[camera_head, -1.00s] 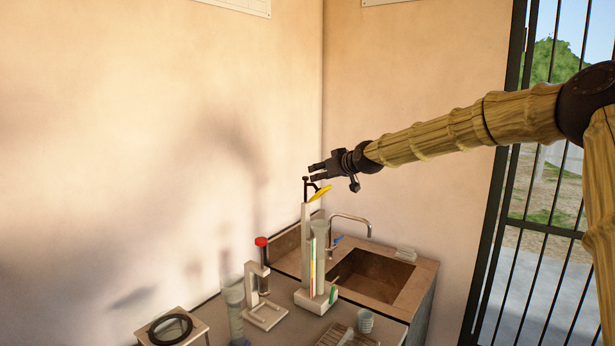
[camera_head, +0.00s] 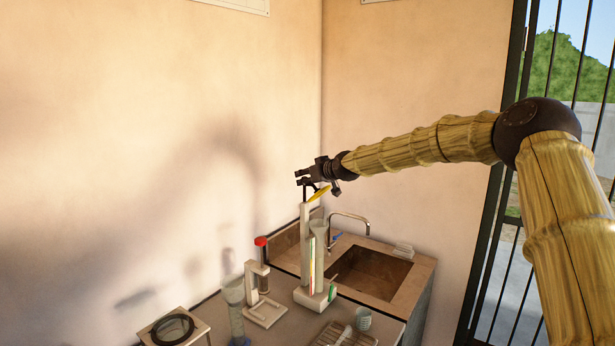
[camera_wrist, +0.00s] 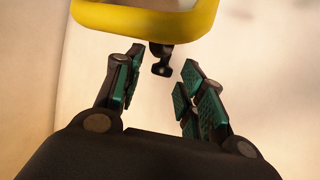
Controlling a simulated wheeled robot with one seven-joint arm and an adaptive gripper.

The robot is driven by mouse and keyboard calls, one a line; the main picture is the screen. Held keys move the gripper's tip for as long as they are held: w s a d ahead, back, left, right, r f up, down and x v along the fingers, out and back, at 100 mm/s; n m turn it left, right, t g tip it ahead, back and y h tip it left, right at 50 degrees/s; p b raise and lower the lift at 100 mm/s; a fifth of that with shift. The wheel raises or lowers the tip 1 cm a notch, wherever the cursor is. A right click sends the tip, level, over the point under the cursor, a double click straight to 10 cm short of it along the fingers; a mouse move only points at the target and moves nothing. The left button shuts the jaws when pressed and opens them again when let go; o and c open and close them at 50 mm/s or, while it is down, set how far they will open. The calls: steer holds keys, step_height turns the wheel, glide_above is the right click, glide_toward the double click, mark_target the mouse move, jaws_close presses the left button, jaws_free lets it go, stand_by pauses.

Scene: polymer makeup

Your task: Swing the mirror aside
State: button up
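The mirror (camera_head: 319,193) has a yellow rim and sits tilted on top of a tall pale stand (camera_head: 305,232). In the wrist view its yellow rim (camera_wrist: 150,24) spans the top, with a small dark stem (camera_wrist: 162,60) below it. My gripper (camera_head: 300,178) is at the top of the stand, just above and left of the mirror. In the wrist view my gripper's fingers (camera_wrist: 161,75) are apart, and the dark stem shows in the gap between their tips. I cannot tell whether either finger touches it.
A clear cylinder (camera_head: 319,245) stands by the column. A small stand with a red-topped tube (camera_head: 261,242), another cylinder (camera_head: 235,310) and a dark ring on a box (camera_head: 172,328) are to the left. A sink (camera_head: 370,272) with a faucet (camera_head: 349,216) is behind right. The walls form a corner behind.

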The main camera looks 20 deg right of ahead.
jaws_close()
